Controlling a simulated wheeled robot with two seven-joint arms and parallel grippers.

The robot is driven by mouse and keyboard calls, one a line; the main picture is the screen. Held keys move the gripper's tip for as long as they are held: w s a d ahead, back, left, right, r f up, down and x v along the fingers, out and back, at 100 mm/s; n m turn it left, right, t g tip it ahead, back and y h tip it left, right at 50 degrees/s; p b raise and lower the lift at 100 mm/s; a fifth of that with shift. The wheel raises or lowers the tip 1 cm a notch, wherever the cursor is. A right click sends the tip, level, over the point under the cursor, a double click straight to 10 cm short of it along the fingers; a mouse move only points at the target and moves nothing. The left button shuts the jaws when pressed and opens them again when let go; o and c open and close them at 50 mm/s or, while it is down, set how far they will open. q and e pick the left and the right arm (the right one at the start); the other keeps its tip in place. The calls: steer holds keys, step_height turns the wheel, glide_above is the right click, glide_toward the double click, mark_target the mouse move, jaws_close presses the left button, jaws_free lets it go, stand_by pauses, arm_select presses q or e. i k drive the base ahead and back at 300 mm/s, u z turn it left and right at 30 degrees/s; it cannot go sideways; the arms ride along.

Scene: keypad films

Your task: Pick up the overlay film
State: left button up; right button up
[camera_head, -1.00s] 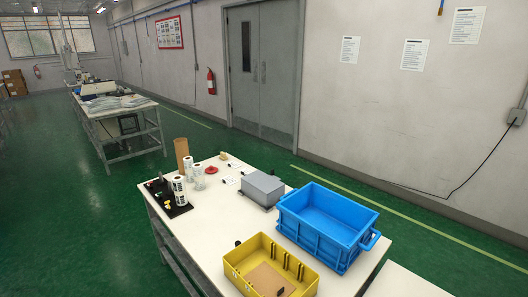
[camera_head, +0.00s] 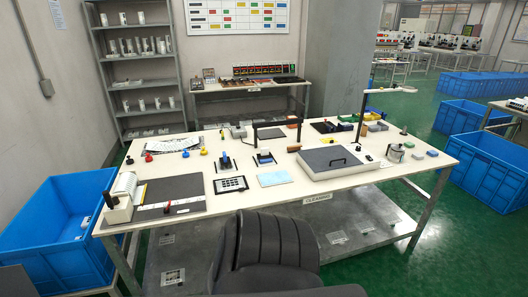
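A flat sheet with a dark border and a grid of pale key shapes (camera_head: 230,185) lies on the white worktable (camera_head: 300,190), near its front middle. It looks like the overlay film, but it is too small to be sure. A plain light blue sheet (camera_head: 274,179) lies just to its right. Neither of my grippers shows in the view, so nothing is seen touching the sheet.
A black office chair (camera_head: 268,250) stands at the table's front. A dark mat with a roller unit (camera_head: 125,196) is at the left and a grey-topped box (camera_head: 335,162) at the right. Blue bins (camera_head: 62,222) flank the table. Shelves (camera_head: 135,65) stand behind.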

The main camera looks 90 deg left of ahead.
mark_target(227, 185)
steer(key=u, duration=2.85)
